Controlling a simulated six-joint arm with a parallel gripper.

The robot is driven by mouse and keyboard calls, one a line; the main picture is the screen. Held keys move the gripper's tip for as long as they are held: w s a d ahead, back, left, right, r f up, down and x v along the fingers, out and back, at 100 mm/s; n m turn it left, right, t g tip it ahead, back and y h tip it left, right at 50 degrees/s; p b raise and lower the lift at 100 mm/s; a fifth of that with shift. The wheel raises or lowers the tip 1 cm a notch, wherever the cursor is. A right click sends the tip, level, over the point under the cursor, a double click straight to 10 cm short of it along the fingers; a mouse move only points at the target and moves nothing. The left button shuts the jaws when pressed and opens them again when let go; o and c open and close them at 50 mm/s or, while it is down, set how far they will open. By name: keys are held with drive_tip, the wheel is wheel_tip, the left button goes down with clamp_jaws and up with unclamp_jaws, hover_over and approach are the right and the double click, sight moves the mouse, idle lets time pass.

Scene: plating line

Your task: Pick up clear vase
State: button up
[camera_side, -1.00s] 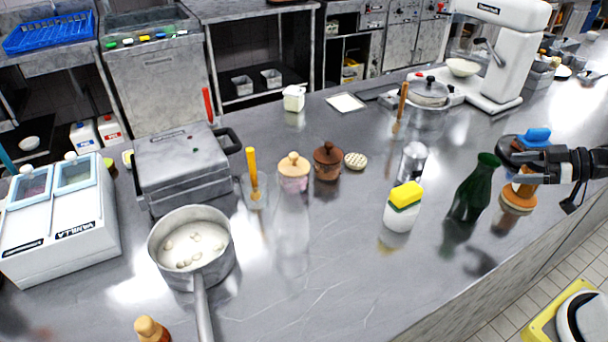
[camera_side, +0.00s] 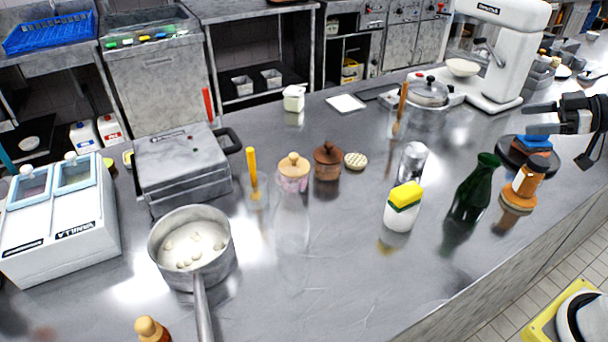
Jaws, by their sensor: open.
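The clear vase (camera_side: 292,232) stands upright on the steel counter near the middle. It is see-through, so its outline is faint against the metal. My gripper (camera_side: 528,118) is at the far right edge, raised above the counter, with its fingers apart and pointing left. Nothing is between the fingers. It is far from the vase, with the green bottle and the sponge-topped container between them.
A pink jar (camera_side: 293,174) with a wooden lid stands just behind the vase. A pot (camera_side: 227,253) is to its left. A white container with a yellow-green sponge (camera_side: 401,214), a green bottle (camera_side: 473,190) and an orange-brown item (camera_side: 524,187) stand right.

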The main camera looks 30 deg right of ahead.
drive_tip(key=w+a+n+y, duration=0.35)
drive_tip(key=w+a, duration=0.75)
drive_tip(key=a, duration=0.4)
drive_tip(key=w+a+n+g+y, duration=0.1)
drive_tip(key=w+a+g+y, duration=0.2)
drive_tip(key=a, duration=1.7)
approach(291, 213)
drive_tip(key=w+r, duration=0.3)
drive_tip(key=shift+w+a+y, duration=0.2)
drive_tip(key=shift+a+y, duration=0.1)
drive_tip(key=shift+y, duration=0.15)
drive_tip(key=shift+x, duration=1.25)
drive_tip(key=shift+w+a, duration=0.1)
